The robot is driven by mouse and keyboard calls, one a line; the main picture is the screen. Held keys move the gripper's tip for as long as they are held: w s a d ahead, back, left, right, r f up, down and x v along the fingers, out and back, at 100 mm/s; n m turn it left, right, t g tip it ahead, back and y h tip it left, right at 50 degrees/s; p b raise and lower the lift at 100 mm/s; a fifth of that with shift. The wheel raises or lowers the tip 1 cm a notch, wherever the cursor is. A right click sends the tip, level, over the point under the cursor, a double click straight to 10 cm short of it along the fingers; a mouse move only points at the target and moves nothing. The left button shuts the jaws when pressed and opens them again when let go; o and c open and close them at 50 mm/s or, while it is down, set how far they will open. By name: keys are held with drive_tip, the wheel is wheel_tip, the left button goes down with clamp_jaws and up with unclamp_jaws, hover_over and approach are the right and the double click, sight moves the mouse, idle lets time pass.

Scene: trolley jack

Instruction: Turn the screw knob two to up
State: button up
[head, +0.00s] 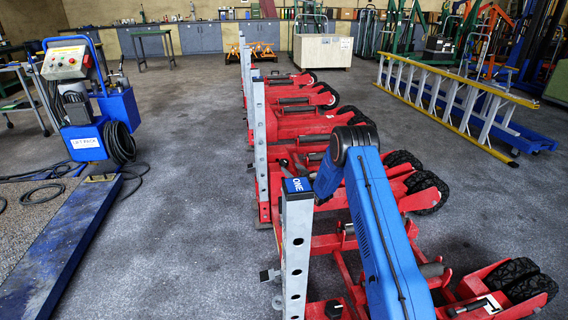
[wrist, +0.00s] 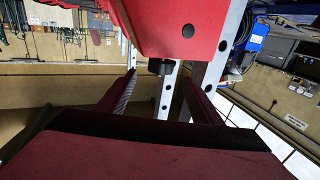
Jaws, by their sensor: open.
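In the wrist view a small black knob (wrist: 158,67) sticks out beside a light grey post with holes (wrist: 168,92), below a red jack body (wrist: 180,25). I cannot read a number there, so I cannot tell whether this is knob two. My gripper (wrist: 158,78) is open. Its two fingers stand left and right of the knob in the picture, and I see no contact. In the head view my blue arm bends down behind the front post marked ONE (head: 297,200), which hides my gripper. The second post (head: 260,140) stands behind it; its knob is not clear.
Several red jacks with black wheels (head: 426,190) stand in a row. A blue lift power pack (head: 95,115) with hoses is at left, and a yellow-edged ladder (head: 450,95) at right. The grey floor (head: 190,190) left of the row is clear.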

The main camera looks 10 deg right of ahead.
sight(286, 163)
drive_tip(key=x, duration=0.8)
drive_tip(key=shift+w+a, duration=0.2)
drive_tip(key=shift+w, duration=0.15)
drive_tip(key=c, duration=1.1)
